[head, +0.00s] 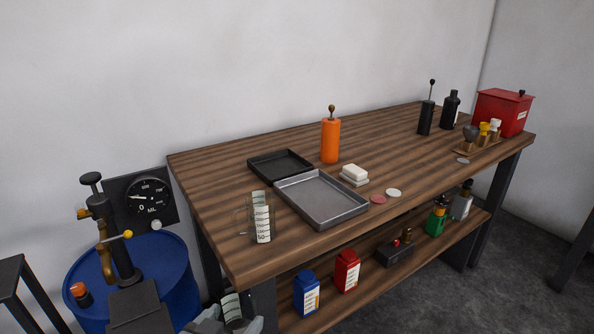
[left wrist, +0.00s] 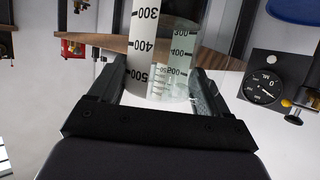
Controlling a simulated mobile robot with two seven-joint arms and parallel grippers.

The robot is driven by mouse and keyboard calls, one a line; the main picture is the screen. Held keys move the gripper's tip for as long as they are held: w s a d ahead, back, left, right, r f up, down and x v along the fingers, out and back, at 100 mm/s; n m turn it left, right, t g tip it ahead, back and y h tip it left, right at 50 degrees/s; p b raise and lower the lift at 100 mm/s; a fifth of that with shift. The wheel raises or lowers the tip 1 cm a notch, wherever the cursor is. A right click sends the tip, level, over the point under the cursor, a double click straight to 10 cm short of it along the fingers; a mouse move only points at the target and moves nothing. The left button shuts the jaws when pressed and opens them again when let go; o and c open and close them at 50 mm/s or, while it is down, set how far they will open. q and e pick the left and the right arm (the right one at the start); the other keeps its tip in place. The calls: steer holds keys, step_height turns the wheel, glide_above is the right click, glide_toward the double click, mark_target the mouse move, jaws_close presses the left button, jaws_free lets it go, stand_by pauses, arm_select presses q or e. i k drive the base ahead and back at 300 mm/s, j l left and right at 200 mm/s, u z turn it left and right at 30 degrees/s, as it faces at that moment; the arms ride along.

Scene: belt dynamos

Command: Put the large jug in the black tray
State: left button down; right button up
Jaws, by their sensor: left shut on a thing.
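A clear measuring jug with a white graduated scale (head: 231,306) is held in my left gripper (head: 230,324) at the bottom edge of the head view, low in front of the table's near left corner. In the left wrist view the jug (left wrist: 172,58) is between the two fingers, its scale showing 300, 400 and 500. A second clear graduated jug (head: 262,218) with a handle stands upright on the table's near left part. The black tray (head: 280,164) lies empty on the table, behind the grey metal tray. My right gripper is not in view.
The grey tray (head: 321,199) is empty. An orange bottle (head: 330,141), white blocks (head: 354,173) and two discs are near the trays. A blue drum (head: 131,280) with a pump and gauge stands left.

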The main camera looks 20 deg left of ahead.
mark_target(280, 169)
steer(key=i+l, duration=0.2)
steer(key=l, duration=0.25)
steer(key=i+l, duration=0.25)
steer(key=l, duration=0.2)
steer(key=i+l+z, duration=0.1)
steer(key=l, duration=0.3)
steer(key=i, duration=0.1)
